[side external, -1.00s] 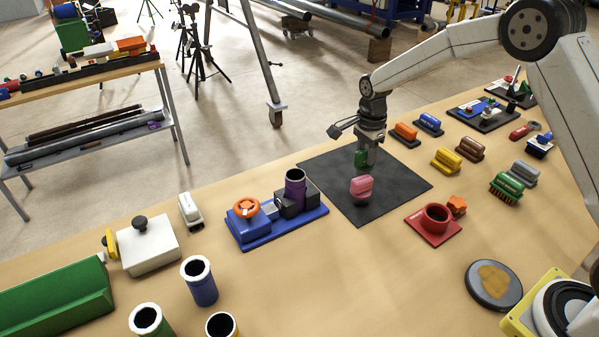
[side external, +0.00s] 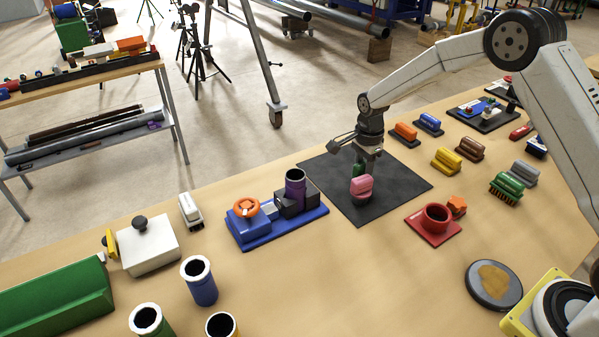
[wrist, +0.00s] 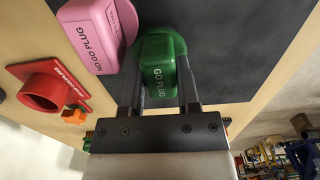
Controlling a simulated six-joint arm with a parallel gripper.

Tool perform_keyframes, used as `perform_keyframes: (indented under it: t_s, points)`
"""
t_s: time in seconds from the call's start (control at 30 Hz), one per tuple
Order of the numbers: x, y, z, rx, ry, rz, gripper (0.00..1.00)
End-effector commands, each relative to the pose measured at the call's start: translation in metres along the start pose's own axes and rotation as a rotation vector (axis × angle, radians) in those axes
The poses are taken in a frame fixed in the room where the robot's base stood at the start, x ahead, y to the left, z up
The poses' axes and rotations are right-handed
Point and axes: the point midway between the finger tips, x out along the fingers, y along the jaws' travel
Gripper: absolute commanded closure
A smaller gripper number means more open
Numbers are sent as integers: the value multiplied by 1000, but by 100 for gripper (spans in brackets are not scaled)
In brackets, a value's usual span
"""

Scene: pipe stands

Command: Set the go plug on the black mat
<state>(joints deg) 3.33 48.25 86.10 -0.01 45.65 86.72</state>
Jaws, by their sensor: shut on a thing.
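In the side view my gripper (side external: 367,158) is low over the black mat (side external: 395,192), and the go plug (side external: 358,169) shows only partly behind the pink no go plug. The pink no go plug (side external: 361,188) stands on the mat, close beside the go plug; it also shows in the wrist view (wrist: 97,35). I cannot tell whether the go plug's underside touches the mat.
A red base with a round socket (side external: 434,224) stands right of the mat. A blue fixture with an orange wheel and purple pipe (side external: 265,228) stands left. Several coloured handled blocks, including a yellow one (side external: 446,160), stand behind right. The mat's right part is clear.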

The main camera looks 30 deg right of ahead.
Motion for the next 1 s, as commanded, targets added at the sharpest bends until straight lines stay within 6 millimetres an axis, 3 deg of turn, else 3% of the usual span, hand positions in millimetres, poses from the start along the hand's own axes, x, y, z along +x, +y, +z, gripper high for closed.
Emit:
perform_keyframes:
  t_s: [0.03,0.07,0.17,0.67,1.0]
  points:
    - [1,0,0,0,0,0,100]
    - [2,0,0,0,0,0,56]
    - [1,0,0,0,0,0,24]
    - [-5,0,0,0,0,-2,24]
    - [-45,-1,0,0,0,-4,24]
